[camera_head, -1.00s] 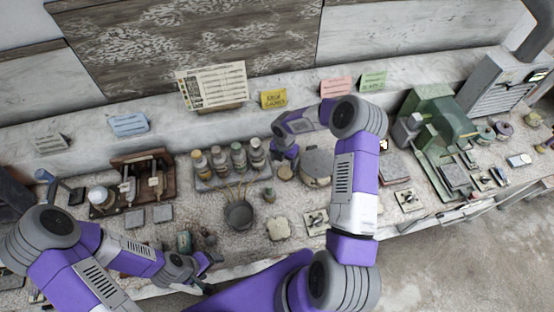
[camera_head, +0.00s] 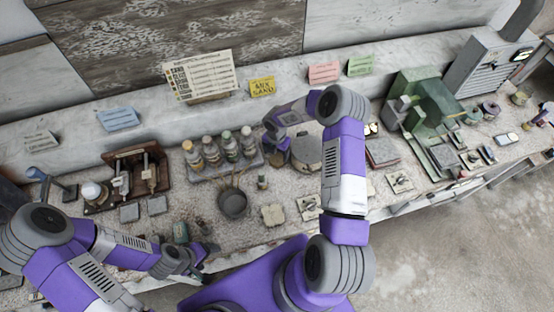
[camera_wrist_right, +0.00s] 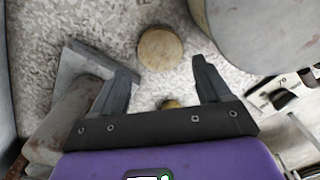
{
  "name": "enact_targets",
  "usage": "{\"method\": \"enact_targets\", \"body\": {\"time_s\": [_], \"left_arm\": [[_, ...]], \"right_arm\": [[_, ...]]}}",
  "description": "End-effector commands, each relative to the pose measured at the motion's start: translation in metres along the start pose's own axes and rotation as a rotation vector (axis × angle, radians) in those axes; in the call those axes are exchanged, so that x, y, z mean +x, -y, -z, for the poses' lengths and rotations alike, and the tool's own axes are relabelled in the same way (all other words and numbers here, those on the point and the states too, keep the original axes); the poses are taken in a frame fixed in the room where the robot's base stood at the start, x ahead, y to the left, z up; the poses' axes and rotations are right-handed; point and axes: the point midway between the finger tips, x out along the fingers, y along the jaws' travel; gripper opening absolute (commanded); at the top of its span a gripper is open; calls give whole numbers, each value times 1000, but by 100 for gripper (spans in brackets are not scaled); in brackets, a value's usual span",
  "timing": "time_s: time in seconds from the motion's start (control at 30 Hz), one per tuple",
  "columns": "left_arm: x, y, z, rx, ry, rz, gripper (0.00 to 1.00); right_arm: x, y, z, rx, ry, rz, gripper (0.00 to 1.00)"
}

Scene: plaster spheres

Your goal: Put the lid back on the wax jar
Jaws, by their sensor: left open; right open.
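A round tan disc (camera_wrist_right: 160,48), which looks like the lid, lies flat on the speckled bench in the right wrist view. My right gripper (camera_wrist_right: 162,68) is open and empty, its fingertips just short of the disc on either side. My left gripper (camera_head: 205,268) is open over the bench's front edge, away from these.
A large grey drum (camera_head: 308,152) stands right of my right gripper. A tray of bottles (camera_head: 225,166) and a dark bowl with sticks (camera_head: 232,205) are to the left. A pale flower-shaped plate (camera_head: 273,215) lies in front. A green machine (camera_head: 425,115) stands further right.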

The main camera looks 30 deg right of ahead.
Motion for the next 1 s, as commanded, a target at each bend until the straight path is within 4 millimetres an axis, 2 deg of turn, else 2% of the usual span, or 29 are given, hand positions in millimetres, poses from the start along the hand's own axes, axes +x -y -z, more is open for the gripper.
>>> {"method": "enact_targets", "body": {"time_s": [0.2, 0.3, 0.7, 1.0], "left_arm": [[-8, -3, 0, 0, 0, 0, 77], [-8, -3, 0, 0, 0, 0, 77], [-8, -3, 0, 0, 0, 0, 77], [-8, -3, 0, 0, 0, 0, 77]], "right_arm": [[31, 2, -4, 1, -2, 3, 77], [40, 2, -4, 0, 0, 1, 77], [43, 2, -4, 0, 1, 1, 77], [43, 2, -4, 0, 1, 1, 35]]}}
